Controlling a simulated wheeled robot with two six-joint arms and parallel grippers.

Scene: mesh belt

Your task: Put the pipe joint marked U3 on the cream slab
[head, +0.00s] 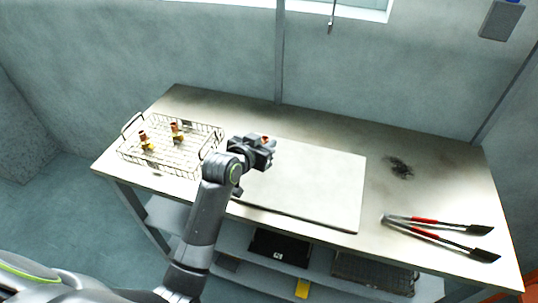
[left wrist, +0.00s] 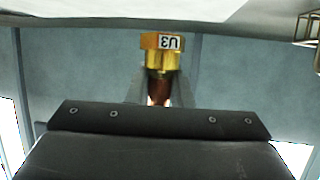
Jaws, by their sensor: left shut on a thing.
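The pipe joint marked U3 (left wrist: 162,55) is a brass hex fitting with a copper end, its white label showing upside down in the left wrist view. My left gripper (head: 264,150) is shut on it, with a finger on each side of its copper part (left wrist: 158,92). In the head view only a small copper bit of the joint (head: 265,138) shows above the gripper. The cream slab (head: 310,185) lies flat on the table, and the gripper is over its far left part. The gap between joint and slab cannot be told. My right gripper is out of view.
A wire basket (head: 160,165) at the table's left holds other brass-and-copper pipe joints (head: 177,132). Red-handled tongs (head: 440,225) lie at the right, near a dark smudge (head: 400,168). The slab's visible top is bare. A shelf with dark items is below.

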